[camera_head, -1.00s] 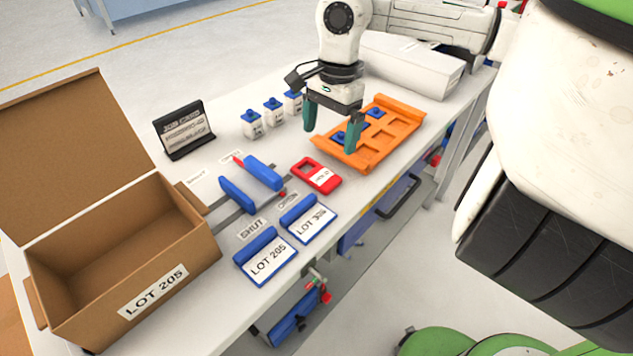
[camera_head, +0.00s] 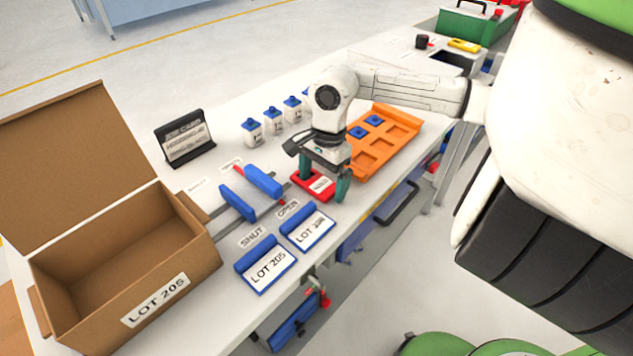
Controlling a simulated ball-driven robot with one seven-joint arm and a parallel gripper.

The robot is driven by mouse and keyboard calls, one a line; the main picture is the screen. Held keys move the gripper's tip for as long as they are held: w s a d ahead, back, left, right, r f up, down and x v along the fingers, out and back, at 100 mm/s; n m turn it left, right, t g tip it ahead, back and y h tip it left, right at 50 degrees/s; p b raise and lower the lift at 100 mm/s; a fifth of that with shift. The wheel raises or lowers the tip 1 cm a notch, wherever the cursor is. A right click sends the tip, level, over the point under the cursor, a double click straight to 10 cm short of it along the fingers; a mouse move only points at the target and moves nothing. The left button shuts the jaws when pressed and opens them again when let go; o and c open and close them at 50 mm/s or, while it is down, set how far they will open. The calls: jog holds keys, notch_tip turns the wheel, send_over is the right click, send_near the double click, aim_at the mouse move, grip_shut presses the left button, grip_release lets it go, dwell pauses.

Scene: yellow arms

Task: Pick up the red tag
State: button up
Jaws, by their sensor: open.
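The red tag (camera_head: 319,185) lies flat on the white table, with a white label on its right part. My gripper (camera_head: 322,187) is right over it with its fingers pointing down. The jaws are open, one green finger at the tag's far left side and one at its right side. My gripper hides part of the tag's far end. I cannot tell whether the fingers touch it.
An orange tray (camera_head: 408,126) with blue pieces lies behind right. Blue-handled sliders (camera_head: 262,182) and two blue LOT holders (camera_head: 264,265) are left and in front. An open cardboard box (camera_head: 190,262) stands left, a black card stand (camera_head: 185,142) behind. Several white bottles (camera_head: 252,133) stand near it.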

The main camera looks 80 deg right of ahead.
jog(key=c, duration=1)
jog(key=shift+r, duration=0.15)
jog(key=shift+c, duration=0.2)
jog(key=shift+r, duration=0.2)
notch_tip(320, 180, up, 2)
jog(key=shift+d+r+b, duration=0.1)
jog(key=shift+b, duration=0.35)
jog(key=s+a+r+b, duration=0.2)
jog(key=s+a+r, duration=0.6)
jog(key=s+r, duration=0.2)
jog(key=shift+s+a, duration=0.25)
jog(key=shift+s, duration=0.4)
